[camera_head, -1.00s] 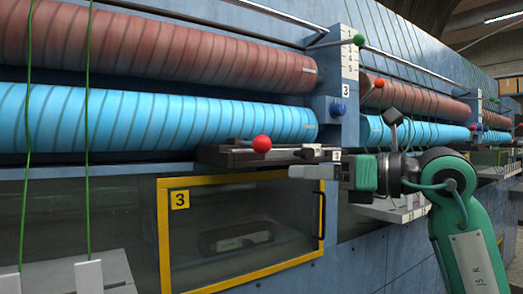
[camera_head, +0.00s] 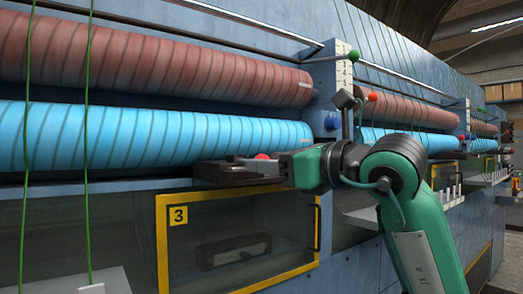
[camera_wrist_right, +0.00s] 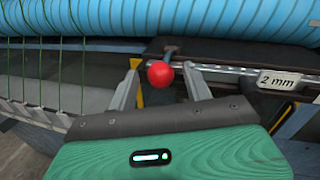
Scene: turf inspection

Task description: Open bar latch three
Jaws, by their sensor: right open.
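A red ball knob (camera_head: 262,157) sits on a dark bar (camera_head: 225,173) just above the yellow-framed window marked 3. The head view shows only part of the knob, as my right gripper (camera_head: 275,166) covers the rest. In the right wrist view the red knob (camera_wrist_right: 159,73) is between the two fingers of my right gripper (camera_wrist_right: 162,78). The fingers are spread, one on each side, with a gap visible to the right of the knob. The rail behind it carries a "2 mm" label (camera_wrist_right: 285,80). My left gripper is not in view.
The yellow-framed window (camera_head: 160,250) with a black handle is below the bar. A large blue roller (camera_head: 150,138) and a red roller (camera_head: 150,65) run above it. Green cords (camera_head: 84,200) hang at the left. A blue knob (camera_head: 332,122) and a green-knobbed lever (camera_head: 354,56) are nearby.

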